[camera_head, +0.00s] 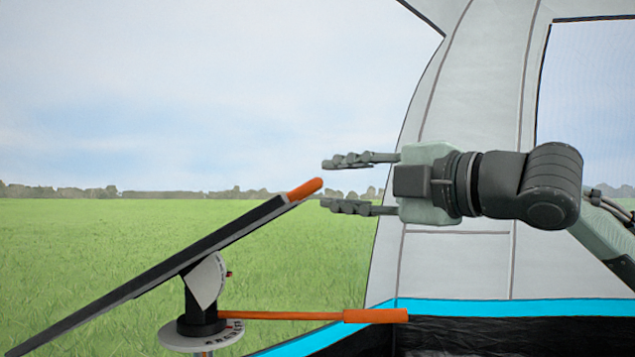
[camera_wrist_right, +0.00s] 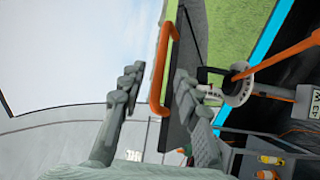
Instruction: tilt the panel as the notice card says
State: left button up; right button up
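The dark flat panel (camera_head: 150,270) is tilted, its right end up and its left end down. An orange grip bar (camera_head: 305,189) runs along its raised edge. My right gripper (camera_head: 327,184) is open, pointing left, with its fingertips just at the bar. In the right wrist view the bar (camera_wrist_right: 160,65) shows between the two spread fingers; I see no closing on it. A white tilt scale (camera_head: 207,280) sits under the panel, above a round marked dial (camera_head: 203,337). No readable notice card shows. My left gripper is out of view.
An orange-gripped lever (camera_head: 375,316) sticks out to the right from the panel's mount, below my right gripper. The tent wall (camera_head: 455,265) stands at the right. Small yellow and orange items (camera_wrist_right: 270,160) show low in the right wrist view.

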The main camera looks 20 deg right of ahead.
jog(key=shift+x, duration=2.3)
jog(key=shift+c, duration=0.3)
grip_shut()
jog(key=shift+f, duration=0.1)
